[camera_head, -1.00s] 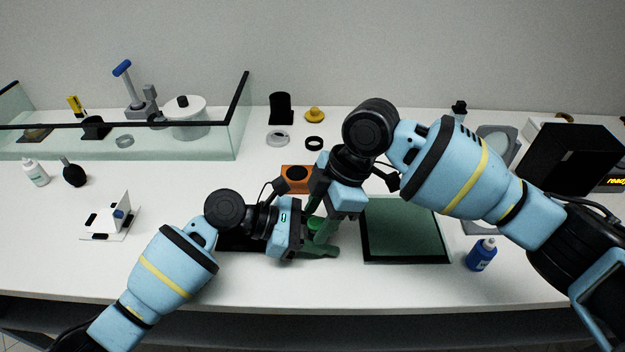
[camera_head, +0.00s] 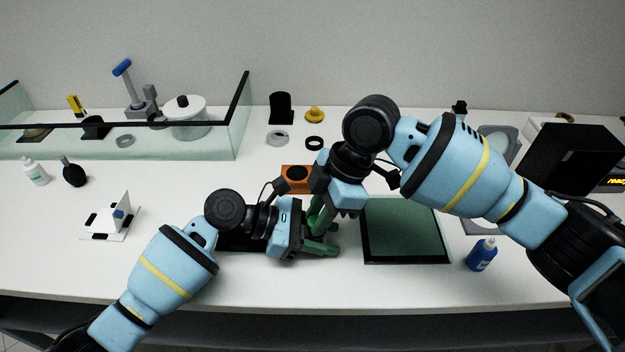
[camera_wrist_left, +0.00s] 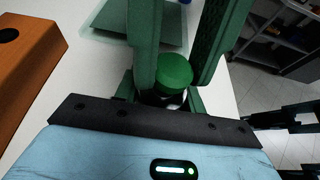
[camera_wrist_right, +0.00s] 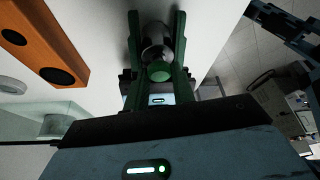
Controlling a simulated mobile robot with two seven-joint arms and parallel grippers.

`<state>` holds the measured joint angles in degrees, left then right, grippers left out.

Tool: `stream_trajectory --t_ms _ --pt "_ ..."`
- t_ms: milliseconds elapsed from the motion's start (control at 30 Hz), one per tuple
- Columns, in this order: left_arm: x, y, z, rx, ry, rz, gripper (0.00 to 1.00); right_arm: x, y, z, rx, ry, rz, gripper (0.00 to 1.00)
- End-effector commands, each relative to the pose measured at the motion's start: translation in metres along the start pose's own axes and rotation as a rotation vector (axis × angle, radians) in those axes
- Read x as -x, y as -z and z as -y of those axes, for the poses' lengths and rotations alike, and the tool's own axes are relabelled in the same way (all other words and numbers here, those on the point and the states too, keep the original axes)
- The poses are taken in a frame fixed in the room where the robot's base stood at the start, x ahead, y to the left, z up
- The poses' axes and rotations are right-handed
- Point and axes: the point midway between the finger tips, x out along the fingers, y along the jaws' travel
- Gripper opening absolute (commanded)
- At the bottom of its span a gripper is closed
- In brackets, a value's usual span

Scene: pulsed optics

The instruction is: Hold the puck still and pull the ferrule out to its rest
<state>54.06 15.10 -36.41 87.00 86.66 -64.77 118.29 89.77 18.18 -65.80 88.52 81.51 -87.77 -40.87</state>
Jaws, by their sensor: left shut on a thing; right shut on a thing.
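A round green-topped piece, apparently the ferrule (camera_wrist_left: 174,72), shows between green fingers in the left wrist view. Below it is a dark body, apparently the puck, mostly hidden. The right wrist view shows the green end (camera_wrist_right: 158,72) and a grey, shiny body (camera_wrist_right: 155,38) between two fingers. My left gripper (camera_head: 322,246) reaches in low from the left, shut on the puck. My right gripper (camera_head: 317,218) comes down from above and is shut on the ferrule. The fingers overlap and hide the exact contact. An orange block with round holes (camera_head: 284,187), perhaps the rest, lies just behind.
A green mat with a black edge (camera_head: 410,230) lies right of the grippers, with a blue bottle (camera_head: 482,255) beside it. A white stand (camera_head: 112,218) is at left. The front table strip is clear.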

Motion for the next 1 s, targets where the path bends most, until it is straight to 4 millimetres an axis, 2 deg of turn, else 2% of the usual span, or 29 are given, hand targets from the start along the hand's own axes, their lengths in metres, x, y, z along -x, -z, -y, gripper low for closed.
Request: stream_trajectory --t_ms 33,1000 --pt "-0.002 0.010 0.003 0.011 0.006 -0.017 0.00 0.003 0.002 0.000 0.002 -0.001 -0.003 0.00" --pt "-0.002 0.011 0.003 0.011 0.006 -0.017 0.00 0.040 0.018 0.001 0.003 0.001 -0.002 0.00"
